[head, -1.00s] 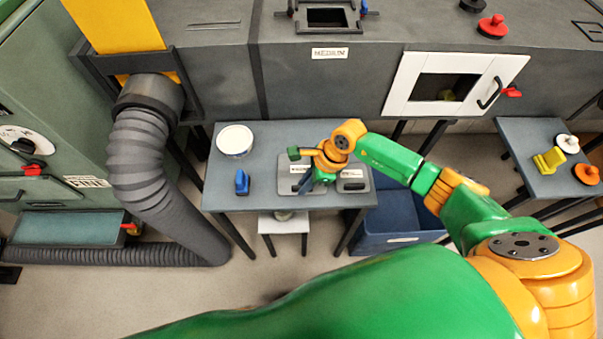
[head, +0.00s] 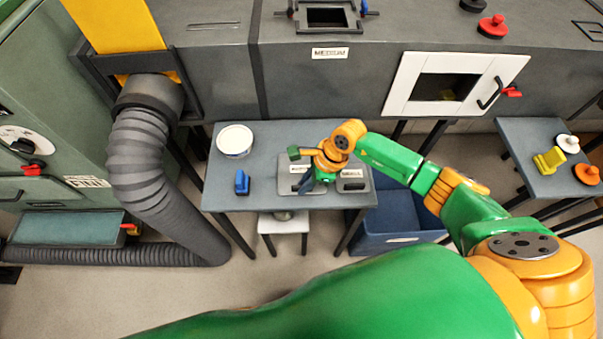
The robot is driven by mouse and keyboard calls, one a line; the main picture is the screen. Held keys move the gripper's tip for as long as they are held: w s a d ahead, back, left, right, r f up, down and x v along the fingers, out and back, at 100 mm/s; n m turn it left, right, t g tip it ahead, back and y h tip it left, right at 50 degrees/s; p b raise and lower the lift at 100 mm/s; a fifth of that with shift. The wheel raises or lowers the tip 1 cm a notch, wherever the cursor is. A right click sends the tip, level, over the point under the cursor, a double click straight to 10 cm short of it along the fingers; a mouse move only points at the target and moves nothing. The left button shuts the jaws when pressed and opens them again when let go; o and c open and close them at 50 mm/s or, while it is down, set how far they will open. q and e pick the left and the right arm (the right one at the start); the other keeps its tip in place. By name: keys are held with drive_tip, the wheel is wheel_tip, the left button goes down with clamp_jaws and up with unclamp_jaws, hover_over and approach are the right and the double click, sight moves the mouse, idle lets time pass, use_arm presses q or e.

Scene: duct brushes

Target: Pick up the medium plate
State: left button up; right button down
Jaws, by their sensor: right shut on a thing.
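Two grey plates with white labels and dark handles lie side by side on the small grey table (head: 265,196). The left plate (head: 286,169) is partly hidden by my right gripper (head: 309,185). The right plate (head: 356,172) lies just right of the gripper. Both labels are too small to read surely, so I cannot tell which is the medium plate. My right gripper points down and is shut at the left plate's handle; its fingertips are mostly hidden. My left gripper is not in view.
A white round tub (head: 235,141) and a blue object (head: 242,183) stand on the table's left side. A blue bin (head: 400,222) is below right and a white stool (head: 283,224) below. The grey duct (head: 330,85) runs behind, and a ribbed hose (head: 150,185) hangs left.

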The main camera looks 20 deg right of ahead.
idle(0.5)
wheel_tip(320, 180, up, 3)
drive_tip(key=shift+w+b, duration=0.1)
drive_tip(key=shift+b, duration=0.45)
drive_tip(key=s+a+r+p, duration=0.4)
drive_tip(key=s+r+p, duration=0.1)
drive_tip(key=s+r, duration=0.8)
drive_tip(key=shift+s+r, duration=0.25)
drive_tip(key=shift+r, duration=0.25)
drive_tip(key=shift+a, duration=0.1)
